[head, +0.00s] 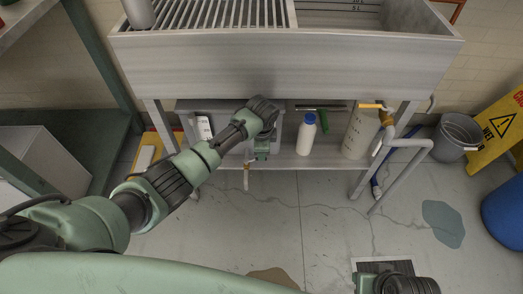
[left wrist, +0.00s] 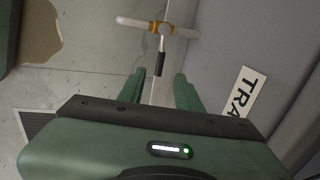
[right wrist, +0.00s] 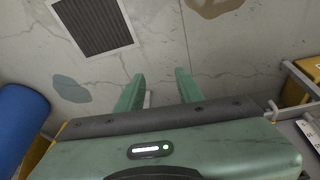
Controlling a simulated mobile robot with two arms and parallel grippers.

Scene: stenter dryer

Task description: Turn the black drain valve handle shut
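In the left wrist view, the black drain valve handle (left wrist: 160,62) is a short black grip on a metal lever. The lever comes from a brass valve body (left wrist: 160,28) on a pale pipe. My left gripper (left wrist: 159,84) is open, with the black grip showing between and just beyond its fingertips; I cannot tell whether they touch. In the head view my left gripper (head: 262,152) is under the front of the grey trough, and its arm hides most of that area. My right gripper (right wrist: 160,82) is open and empty above the floor.
The grey trough (head: 285,65) overhangs a lower shelf with a white, blue-capped bottle (head: 306,138) and a translucent jug (head: 360,133). A grey bucket (head: 458,133), yellow wet-floor sign (head: 497,128) and blue drum (head: 506,212) stand right. A floor grate (right wrist: 95,25) shows in the right wrist view.

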